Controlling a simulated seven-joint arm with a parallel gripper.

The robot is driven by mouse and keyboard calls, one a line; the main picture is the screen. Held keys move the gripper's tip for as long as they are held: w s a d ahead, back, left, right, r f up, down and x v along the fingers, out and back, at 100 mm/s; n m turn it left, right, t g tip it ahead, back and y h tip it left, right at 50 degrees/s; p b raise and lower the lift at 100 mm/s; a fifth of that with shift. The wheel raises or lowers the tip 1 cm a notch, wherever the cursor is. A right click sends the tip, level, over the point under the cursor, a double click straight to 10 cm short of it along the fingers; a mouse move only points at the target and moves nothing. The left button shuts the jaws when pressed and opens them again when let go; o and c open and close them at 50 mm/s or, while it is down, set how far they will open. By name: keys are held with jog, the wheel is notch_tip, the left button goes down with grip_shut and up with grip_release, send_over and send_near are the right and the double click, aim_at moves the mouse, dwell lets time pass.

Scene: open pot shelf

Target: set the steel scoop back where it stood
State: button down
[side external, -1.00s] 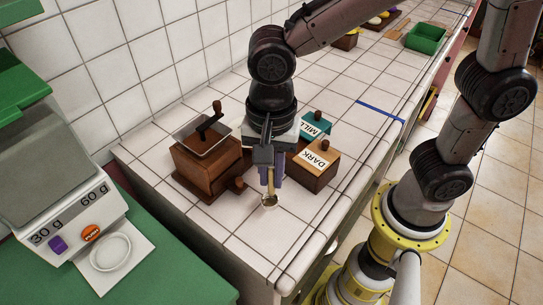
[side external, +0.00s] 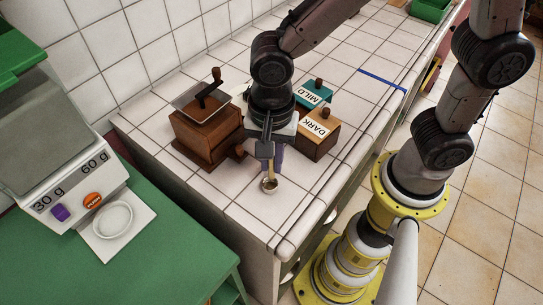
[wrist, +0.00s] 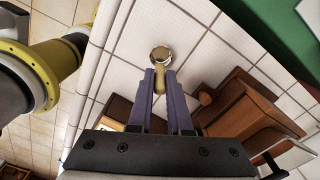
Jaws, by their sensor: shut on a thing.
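The steel scoop (side external: 270,185) has a small round bowl and a tan handle. My gripper (side external: 272,160) points down and is shut on the handle. The bowl sticks out beyond the fingertips, over the white tiled counter (side external: 240,215) near its front end. In the wrist view, the scoop's bowl (wrist: 160,54) shows just past the two purple fingers of my gripper (wrist: 160,78), with the handle between them. I cannot tell whether the bowl touches the tiles.
A wooden coffee grinder (side external: 205,135) stands left of my gripper. A teal box marked MILD (side external: 312,93) and a wooden box marked DARK (side external: 318,132) stand behind right. A scale (side external: 80,195) sits on a green surface at left. The counter's front end is clear.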

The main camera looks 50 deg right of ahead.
jog(key=shift+f, duration=0.35)
dwell(0.4)
jog(key=c, duration=0.8)
grip_release()
jog(key=shift+o, duration=0.2)
jog(key=shift+r, duration=3.55)
jog(key=shift+d, duration=0.1)
